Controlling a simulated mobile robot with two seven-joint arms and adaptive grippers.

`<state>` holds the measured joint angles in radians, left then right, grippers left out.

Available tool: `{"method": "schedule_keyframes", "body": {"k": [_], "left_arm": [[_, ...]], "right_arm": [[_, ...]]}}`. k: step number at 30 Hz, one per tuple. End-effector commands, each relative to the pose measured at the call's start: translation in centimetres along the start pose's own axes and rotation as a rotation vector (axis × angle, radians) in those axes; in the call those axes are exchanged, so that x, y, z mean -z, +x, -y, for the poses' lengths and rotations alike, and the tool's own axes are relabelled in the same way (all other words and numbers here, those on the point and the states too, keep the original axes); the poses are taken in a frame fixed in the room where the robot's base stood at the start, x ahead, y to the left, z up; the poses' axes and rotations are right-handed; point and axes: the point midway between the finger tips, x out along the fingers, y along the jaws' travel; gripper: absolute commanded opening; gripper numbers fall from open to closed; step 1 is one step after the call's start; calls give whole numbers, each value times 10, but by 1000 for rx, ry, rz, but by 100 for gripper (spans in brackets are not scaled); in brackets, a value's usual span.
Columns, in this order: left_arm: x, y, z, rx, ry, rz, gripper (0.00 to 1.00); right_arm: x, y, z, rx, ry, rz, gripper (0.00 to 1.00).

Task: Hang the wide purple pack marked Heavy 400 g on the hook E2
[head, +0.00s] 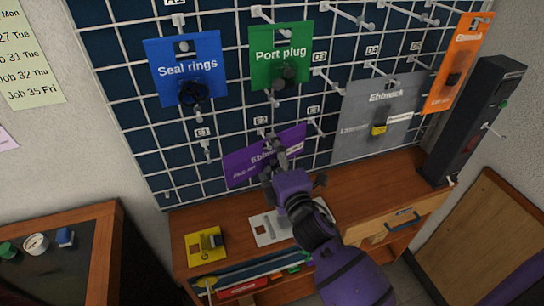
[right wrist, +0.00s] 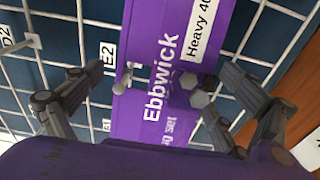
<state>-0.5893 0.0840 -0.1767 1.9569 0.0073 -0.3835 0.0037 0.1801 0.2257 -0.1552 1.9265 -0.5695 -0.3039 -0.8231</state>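The wide purple pack (head: 240,166) is tilted against the wire grid just below the E2 label (head: 262,121). In the right wrist view the pack (right wrist: 150,115) shows "Ebbwick" and part of "Heavy 40", with grey fittings on its face. The hook E2 (right wrist: 123,80) overlaps the pack's edge near its label; I cannot tell whether it passes through the pack's hole. My right gripper (head: 280,168) is in front of the pack. In the right wrist view its fingers (right wrist: 150,95) are spread on both sides of the pack, apart from it. My left gripper is not in view.
Blue Seal rings (head: 188,67), green Port plug (head: 266,56), grey (head: 372,110) and orange (head: 450,85) packs hang on the grid. A yellow pack (head: 205,246) and a white card (head: 268,228) lie on the wooden bench. A dark upright device (head: 475,120) stands at right.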

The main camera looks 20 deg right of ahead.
Motion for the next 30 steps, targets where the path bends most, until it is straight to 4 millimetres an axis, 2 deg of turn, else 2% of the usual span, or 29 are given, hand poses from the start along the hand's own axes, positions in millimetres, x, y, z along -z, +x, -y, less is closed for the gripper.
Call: {"method": "schedule_keyframes", "body": {"k": [10,14,17,24,30], "left_arm": [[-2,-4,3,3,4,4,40],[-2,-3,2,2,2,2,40],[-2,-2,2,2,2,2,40],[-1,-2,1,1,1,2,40],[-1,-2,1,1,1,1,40]], "right_arm": [[-1,-1,3,6,0,2,100],[0,-10,3,5,1,1,100],[-1,-26,3,6,1,2,100],[0,-78,3,6,2,2,100],[0,-109,2,3,2,1,100]]}}
